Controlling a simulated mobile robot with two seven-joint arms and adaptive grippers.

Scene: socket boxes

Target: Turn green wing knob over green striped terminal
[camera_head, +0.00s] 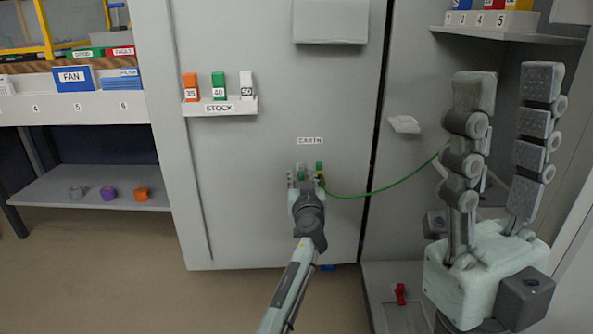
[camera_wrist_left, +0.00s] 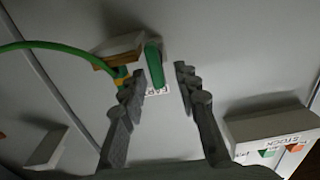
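The green wing knob (camera_wrist_left: 154,66) stands out from the grey panel in the left wrist view, between the fingers of my left gripper (camera_wrist_left: 158,78). The fingers are open, with gaps on both sides of the knob. In the head view the knob (camera_head: 319,166) shows just beyond my left gripper (camera_head: 305,176), below the EARTH label (camera_head: 310,141). My right gripper (camera_head: 508,85) is open, empty and raised at the right.
A STOCK shelf (camera_head: 240,107) with orange, green and white blocks is on the panel left of the knob; it also shows in the wrist view (camera_wrist_left: 262,128). The green cable (camera_head: 385,188) runs right towards my right arm. A red switch (camera_head: 400,294) is low at right.

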